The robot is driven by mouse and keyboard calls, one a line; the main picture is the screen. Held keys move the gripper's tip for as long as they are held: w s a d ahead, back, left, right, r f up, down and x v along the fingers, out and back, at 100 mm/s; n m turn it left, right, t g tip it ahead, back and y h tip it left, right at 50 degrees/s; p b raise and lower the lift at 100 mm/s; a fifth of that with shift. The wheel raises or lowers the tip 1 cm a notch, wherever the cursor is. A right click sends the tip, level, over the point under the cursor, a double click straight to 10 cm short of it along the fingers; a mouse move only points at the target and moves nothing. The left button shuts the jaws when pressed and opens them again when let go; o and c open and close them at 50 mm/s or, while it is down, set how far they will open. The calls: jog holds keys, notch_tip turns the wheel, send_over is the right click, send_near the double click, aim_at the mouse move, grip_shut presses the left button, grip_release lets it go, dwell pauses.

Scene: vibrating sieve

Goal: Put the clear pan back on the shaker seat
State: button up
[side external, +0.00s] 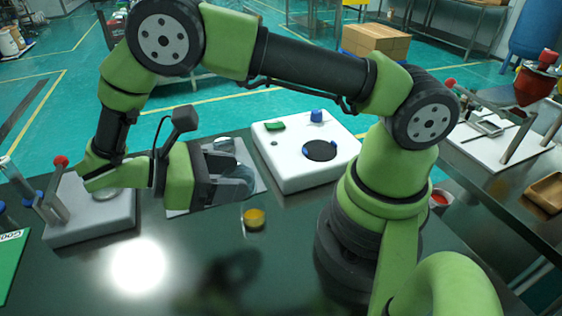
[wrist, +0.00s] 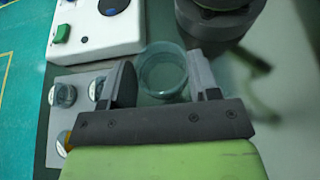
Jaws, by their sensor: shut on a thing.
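The clear pan (wrist: 163,72) is between the two dark fingers of my gripper (wrist: 161,66) in the wrist view. My gripper is shut on it, with a finger on either side. In the side view the pan (side external: 240,180) shows as a clear grey shape at the end of my gripper, partly hidden by it. How high it is above the table is hard to tell. The white shaker body (side external: 283,171) stands behind and right of my gripper, with a round black seat (side external: 321,150) on top edged by blue clips. The seat looks empty.
A small cup of yellow material (side external: 254,218) stands on the dark table. A grey plate with several clear jars (wrist: 62,125) lies beside my gripper. A grey device with a red-knobbed lever (side external: 88,220) stands left. The shaker carries a green piece (side external: 275,126) and blue knob (side external: 316,116).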

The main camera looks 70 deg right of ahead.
jog(key=s+d+r, duration=0.1)
jog(key=d+r, duration=0.2)
jog(key=d, duration=1)
send_over(313, 152)
notch_tip(313, 152, down, 3)
jog(key=shift+d+r, duration=0.1)
jog(key=shift+r, duration=0.05)
jog(key=shift+f, duration=2.6)
jog(key=shift+f, duration=0.1)
jog(key=o, duration=0.9)
